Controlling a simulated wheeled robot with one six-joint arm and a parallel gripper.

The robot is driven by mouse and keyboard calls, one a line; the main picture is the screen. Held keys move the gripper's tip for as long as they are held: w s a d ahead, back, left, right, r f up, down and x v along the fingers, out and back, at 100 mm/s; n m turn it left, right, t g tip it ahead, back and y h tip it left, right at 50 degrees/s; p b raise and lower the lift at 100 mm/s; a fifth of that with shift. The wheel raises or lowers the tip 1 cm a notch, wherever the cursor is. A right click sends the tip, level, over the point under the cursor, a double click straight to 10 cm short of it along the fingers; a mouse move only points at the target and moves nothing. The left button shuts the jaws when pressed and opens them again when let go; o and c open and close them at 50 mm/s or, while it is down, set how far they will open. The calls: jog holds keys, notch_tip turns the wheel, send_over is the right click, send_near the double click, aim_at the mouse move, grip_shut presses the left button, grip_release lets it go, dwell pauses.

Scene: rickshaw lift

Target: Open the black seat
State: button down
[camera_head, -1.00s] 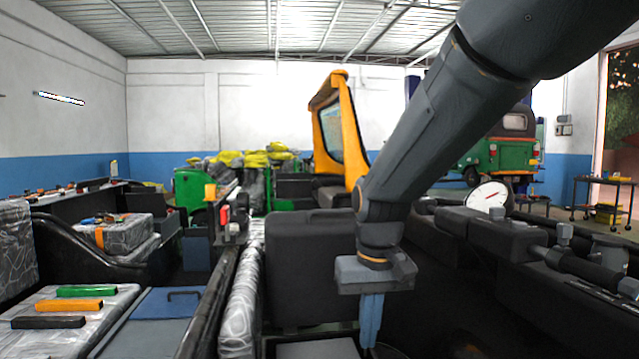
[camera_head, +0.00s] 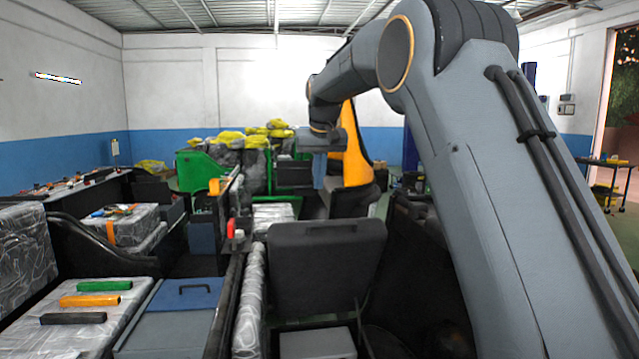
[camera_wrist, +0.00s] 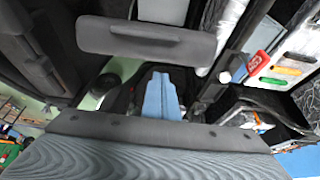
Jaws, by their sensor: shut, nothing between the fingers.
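The black seat (camera_head: 325,262) stands tipped up on edge, its broad face toward the head camera, above a light grey box (camera_head: 318,343). In the wrist view the seat (camera_wrist: 145,40) shows as a dark rounded panel across the top. My gripper (camera_head: 319,180) is above and beyond the seat's top edge in the head view, pointing down. Its blue fingers are together and hold nothing. In the wrist view the gripper (camera_wrist: 161,80) shows a gap to the seat. Nothing visibly touches the seat.
A yellow rickshaw frame (camera_head: 356,150) stands behind my gripper. A toolbox with a blue lid (camera_head: 185,296) and a wrapped box (camera_head: 80,315) bearing green, orange and black bars are at left. My arm covers the right side.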

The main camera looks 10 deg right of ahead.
jog(key=p+x, duration=0.2)
jog(key=x, duration=0.6)
jog(key=shift+s+f, duration=0.1)
jog(key=shift+s+f+p, duration=0.25)
jog(key=shift+s+p, duration=0.05)
jog(key=shift+s, duration=0.2)
jog(key=shift+s+f+p, duration=0.2)
jog(key=shift+s+p, duration=0.1)
jog(key=shift+s, duration=0.25)
jog(key=shift+s+f, duration=0.2)
jog(key=shift+f, duration=0.1)
jog(key=shift+s+f, duration=0.3)
jog(key=shift+f, duration=0.05)
jog(key=shift+d, duration=0.1)
